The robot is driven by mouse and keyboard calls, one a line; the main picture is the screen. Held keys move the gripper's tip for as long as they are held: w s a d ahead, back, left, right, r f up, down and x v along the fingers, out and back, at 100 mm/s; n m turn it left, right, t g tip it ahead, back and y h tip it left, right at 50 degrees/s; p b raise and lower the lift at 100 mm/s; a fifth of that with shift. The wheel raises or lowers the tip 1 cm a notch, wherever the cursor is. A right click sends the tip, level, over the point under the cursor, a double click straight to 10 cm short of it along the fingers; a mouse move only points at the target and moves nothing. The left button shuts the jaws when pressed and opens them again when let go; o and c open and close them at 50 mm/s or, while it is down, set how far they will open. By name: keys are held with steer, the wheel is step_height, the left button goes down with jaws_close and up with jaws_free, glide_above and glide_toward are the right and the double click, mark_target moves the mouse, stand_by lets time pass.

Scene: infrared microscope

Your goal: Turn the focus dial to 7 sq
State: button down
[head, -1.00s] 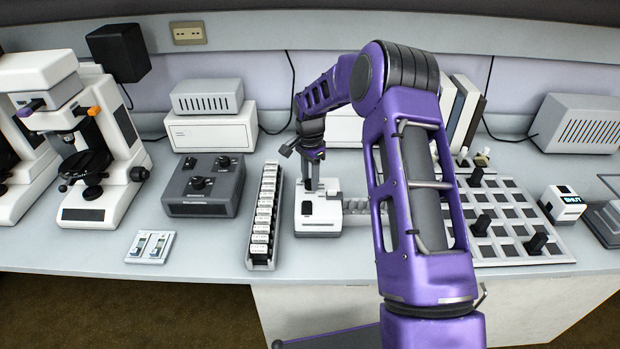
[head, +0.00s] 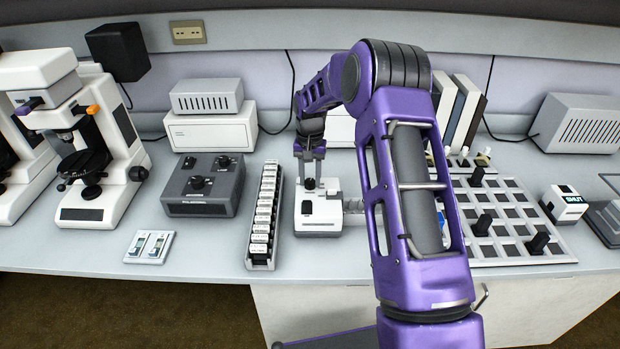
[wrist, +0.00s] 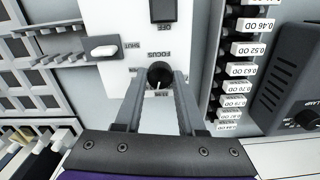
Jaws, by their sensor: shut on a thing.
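The focus dial is a small round black knob (wrist: 159,73) on a white instrument box (head: 320,219), beside the printed word FOCUS, which is upside down in the wrist view. A white pointer line on the knob points toward the bottom of that view. Small labels sit around the dial; they are too blurred to read surely. My gripper (wrist: 160,82) is shut on the dial, one finger on each side. In the head view my gripper (head: 309,176) comes down from above onto the dial (head: 309,184).
A white SHUT slider (wrist: 104,48) is close to the dial. A rack of labelled filters (head: 262,218) stands just left of the box, with a dark control unit (head: 204,187) beyond it.

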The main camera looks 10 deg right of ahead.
mark_target(310, 181)
steer(key=n, duration=0.7)
steer(key=shift+r, duration=0.1)
steer(key=n, duration=0.4)
steer(key=shift+n+p, duration=0.3)
steer(key=shift+n, duration=1.8)
steer(key=c, duration=0.5)
jaws_free()
step_height(310, 181, up, 17)
steer(key=shift+r+p, duration=0.2)
steer(key=shift+p, duration=0.15)
